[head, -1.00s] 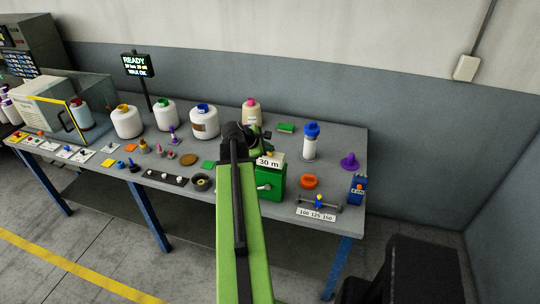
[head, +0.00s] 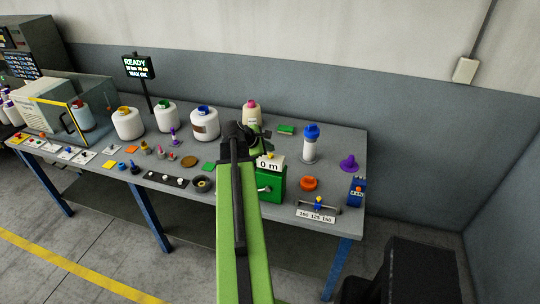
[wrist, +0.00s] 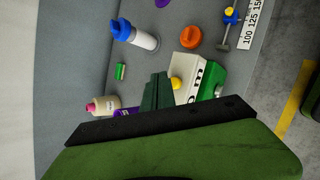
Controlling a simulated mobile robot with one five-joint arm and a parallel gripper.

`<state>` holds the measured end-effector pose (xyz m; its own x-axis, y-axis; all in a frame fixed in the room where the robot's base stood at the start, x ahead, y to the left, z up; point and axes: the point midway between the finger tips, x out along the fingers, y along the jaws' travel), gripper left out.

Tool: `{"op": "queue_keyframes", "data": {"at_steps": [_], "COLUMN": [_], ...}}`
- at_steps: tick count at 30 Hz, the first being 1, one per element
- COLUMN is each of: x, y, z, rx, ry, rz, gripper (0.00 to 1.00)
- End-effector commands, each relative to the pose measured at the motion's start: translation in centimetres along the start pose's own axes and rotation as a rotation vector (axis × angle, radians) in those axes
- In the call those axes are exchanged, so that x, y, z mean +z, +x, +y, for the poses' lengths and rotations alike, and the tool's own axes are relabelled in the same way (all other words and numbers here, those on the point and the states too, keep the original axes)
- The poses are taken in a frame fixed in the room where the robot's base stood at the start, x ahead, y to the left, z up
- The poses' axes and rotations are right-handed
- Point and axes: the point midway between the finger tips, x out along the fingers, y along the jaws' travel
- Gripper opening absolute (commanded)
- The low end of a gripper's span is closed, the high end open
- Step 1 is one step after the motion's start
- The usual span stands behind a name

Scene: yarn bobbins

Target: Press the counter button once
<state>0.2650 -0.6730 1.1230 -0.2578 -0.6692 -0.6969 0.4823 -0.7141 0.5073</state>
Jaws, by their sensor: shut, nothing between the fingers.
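The counter is a green box (head: 270,185) with a white sloped face reading "0 m" (head: 268,165), at the right part of the table in the head view. In the wrist view its white face (wrist: 190,98) and green body (wrist: 213,78) show beside my fingers. A round yellow button (wrist: 176,84) sits on the white top. My gripper (wrist: 157,92) is shut and empty, its dark green fingers right beside the button. I cannot tell whether they touch it. In the head view my arm hides the counter's left side, and the fingers (head: 262,148) are small.
A bobbin with a pink top (head: 251,112) stands behind my gripper. White bobbins (head: 205,124) stand to the left.

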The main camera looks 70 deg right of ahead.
Motion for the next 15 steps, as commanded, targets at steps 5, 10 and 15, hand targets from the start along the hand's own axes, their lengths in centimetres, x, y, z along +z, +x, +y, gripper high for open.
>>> {"op": "queue_keyframes", "data": {"at_steps": [5,10,15], "x": [0.0,0.6,1.5], "y": [0.1,-0.7,-2.0], "z": [0.0,0.5,1.5], "rx": [0.0,0.0,0.0], "ry": [0.0,0.0,0.0], "rz": [0.0,0.0,0.0], "gripper": [0.0,0.0,0.0]}}
